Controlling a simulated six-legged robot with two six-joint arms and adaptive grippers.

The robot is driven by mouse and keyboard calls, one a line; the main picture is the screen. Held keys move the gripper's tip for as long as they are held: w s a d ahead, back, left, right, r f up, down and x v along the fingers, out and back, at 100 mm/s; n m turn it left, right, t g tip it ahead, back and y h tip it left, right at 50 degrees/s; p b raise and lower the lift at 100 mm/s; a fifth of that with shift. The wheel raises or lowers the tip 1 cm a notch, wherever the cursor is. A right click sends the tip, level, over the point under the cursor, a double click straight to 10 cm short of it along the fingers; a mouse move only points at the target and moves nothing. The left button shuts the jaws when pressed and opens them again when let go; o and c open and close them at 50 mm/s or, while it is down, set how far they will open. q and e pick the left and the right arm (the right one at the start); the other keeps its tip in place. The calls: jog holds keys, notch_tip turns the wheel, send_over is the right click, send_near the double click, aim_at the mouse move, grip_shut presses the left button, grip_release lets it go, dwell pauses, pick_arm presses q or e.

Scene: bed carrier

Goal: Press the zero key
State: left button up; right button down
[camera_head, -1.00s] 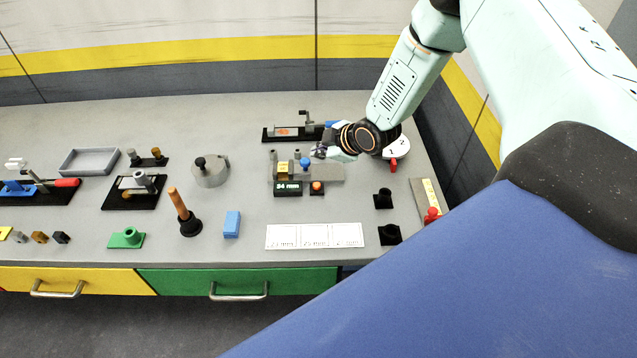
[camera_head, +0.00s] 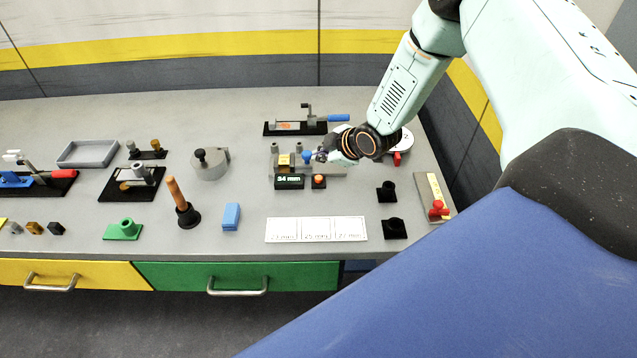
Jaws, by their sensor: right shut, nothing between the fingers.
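An orange-red round key (camera_head: 318,179) sits on a small black base on the bench, right of a dark display (camera_head: 289,182) with small light digits ending in mm. I take this to be the zero key. Behind them is a grey measuring device (camera_head: 334,170) with a yellow block and a blue knob (camera_head: 307,157). My right gripper (camera_head: 322,156) comes in from the right. It is shut and empty, slightly behind and above the key, near the blue knob, apart from the key. Its own wrist hides part of the device. My left gripper is not in view.
A white three-panel card (camera_head: 316,230) lies in front of the display. Black holders (camera_head: 387,192) and a red-knobbed board (camera_head: 434,198) are to the right. A crank fixture (camera_head: 295,127) is behind. A blue block (camera_head: 231,217) and plunger-like tool (camera_head: 183,205) are to the left.

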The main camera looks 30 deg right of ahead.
aim_at(321, 179)
jog(key=f, duration=0.1)
jog(key=f+b, duration=0.2)
jog(key=f, duration=0.1)
jog(key=shift+w+d, duration=0.15)
jog(key=shift+w, duration=0.1)
jog(key=shift+s+f+b, duration=0.1)
jog(key=shift+f+b, duration=0.35)
jog(key=shift+b, duration=0.15)
jog(key=shift+s, duration=0.1)
jog(key=shift+r, duration=0.1)
dwell(0.5)
jog(key=shift+f, duration=0.55)
